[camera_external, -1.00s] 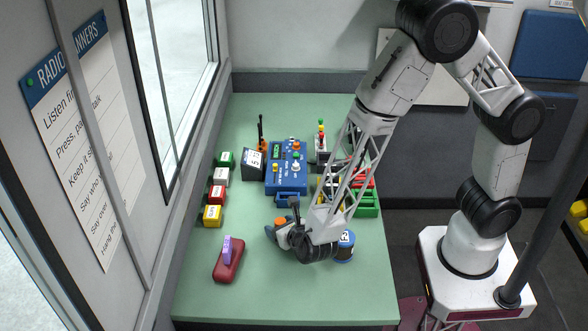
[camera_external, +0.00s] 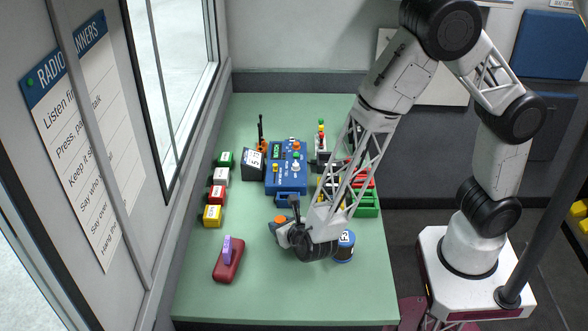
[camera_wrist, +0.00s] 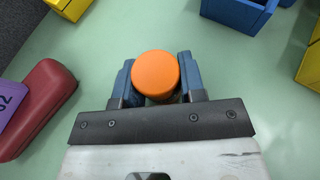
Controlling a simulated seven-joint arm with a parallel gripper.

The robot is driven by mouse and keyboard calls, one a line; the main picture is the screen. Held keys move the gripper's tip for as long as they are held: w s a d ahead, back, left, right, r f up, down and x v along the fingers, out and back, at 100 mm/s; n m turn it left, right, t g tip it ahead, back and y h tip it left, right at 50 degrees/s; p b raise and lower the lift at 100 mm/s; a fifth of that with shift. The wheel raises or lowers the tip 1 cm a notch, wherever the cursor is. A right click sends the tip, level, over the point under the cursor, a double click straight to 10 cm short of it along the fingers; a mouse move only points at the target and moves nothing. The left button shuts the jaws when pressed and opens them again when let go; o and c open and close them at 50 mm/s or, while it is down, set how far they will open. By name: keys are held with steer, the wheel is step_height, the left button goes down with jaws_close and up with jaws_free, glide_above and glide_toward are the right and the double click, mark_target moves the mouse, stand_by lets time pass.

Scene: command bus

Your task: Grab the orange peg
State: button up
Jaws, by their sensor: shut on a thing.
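The orange peg (camera_wrist: 155,74) shows its round top between the two blue fingers of my gripper (camera_wrist: 157,82) in the wrist view. The fingers are shut on its sides. In the external view a bit of the peg's orange top (camera_external: 280,220) shows beside my gripper (camera_external: 284,229), low over the green table. The lower part of the peg is hidden by the fingers and wrist, so I cannot tell whether it touches the table.
A dark red block with a purple tag (camera_external: 228,265) lies to the left. A blue labelled can (camera_external: 344,246) stands right beside my wrist. A blue control box (camera_external: 286,175) and a row of coloured labelled blocks (camera_external: 213,216) are farther back. The front table area is clear.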

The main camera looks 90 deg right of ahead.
mark_target(281, 219)
steer(key=shift+r, duration=4.65)
